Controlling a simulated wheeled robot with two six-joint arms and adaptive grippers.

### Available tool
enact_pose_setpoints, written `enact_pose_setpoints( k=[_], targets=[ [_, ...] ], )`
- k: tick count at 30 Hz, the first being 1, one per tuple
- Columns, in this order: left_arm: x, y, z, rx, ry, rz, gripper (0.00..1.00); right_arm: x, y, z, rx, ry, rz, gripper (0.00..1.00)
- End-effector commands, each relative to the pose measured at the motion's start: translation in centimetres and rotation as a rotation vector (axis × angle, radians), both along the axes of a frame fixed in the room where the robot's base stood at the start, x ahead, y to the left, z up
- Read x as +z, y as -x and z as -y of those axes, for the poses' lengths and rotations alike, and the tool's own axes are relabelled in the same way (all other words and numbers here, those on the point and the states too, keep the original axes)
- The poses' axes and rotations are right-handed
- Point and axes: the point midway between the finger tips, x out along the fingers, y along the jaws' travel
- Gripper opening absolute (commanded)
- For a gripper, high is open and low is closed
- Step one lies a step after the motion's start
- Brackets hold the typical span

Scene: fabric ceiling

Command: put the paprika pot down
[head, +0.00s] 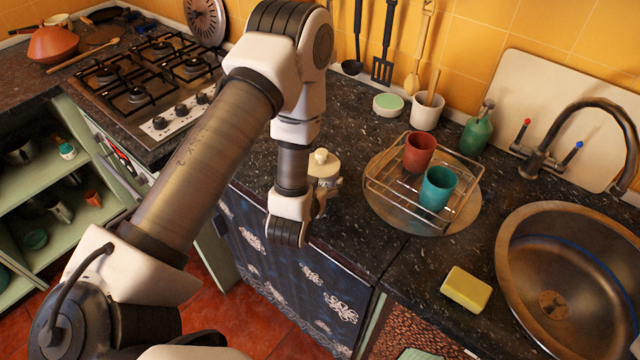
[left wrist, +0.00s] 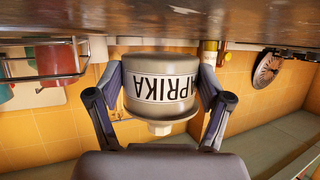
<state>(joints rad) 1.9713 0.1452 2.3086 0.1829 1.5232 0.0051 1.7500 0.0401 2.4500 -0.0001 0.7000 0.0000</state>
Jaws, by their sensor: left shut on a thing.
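The paprika pot (head: 323,165) is cream with a knobbed lid, in the head view partly hidden behind my left arm. In the left wrist view, which is upside down, the pot (left wrist: 160,92) shows its black PAPRIKA label between the two fingers. My left gripper (left wrist: 160,100) is shut on the pot's sides; in the head view the gripper (head: 320,195) is mostly hidden by my wrist. The pot is upright at the dark speckled counter (head: 360,225), its base close to the surface; I cannot tell whether it touches. My right gripper is not in view.
A dish rack (head: 379,190) with red and teal cups stands right of the pot. A yellow sponge (head: 467,289) and the sink (head: 505,262) lie further right. The stove (head: 150,80) is left. Bare counter lies between the pot and rack, and in front of the rack.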

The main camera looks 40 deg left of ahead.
Motion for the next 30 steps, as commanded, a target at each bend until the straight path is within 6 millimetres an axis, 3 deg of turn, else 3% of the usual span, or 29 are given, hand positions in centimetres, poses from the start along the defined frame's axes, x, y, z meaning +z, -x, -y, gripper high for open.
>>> enact_pose_setpoints(
  k=[7,17,18,19,30],
  targets=[
    [-1.9,0.0,0.0,0.0,-0.001,0.0,0.35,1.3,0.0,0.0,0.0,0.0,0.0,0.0],
    [-2.6,0.0,0.0,0.0,0.0,0.002,0.35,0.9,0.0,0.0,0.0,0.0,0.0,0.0],
    [-2.5,0.0,0.0,0.0,0.001,0.001,0.89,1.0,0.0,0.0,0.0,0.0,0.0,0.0],
    [-2.5,0.0,0.0,0.0,0.001,0.001,1.0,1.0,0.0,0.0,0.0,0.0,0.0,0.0],
    [-2.7,0.0,0.0,0.0,0.001,0.0,1.0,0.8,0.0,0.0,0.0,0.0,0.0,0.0]
  ],
)
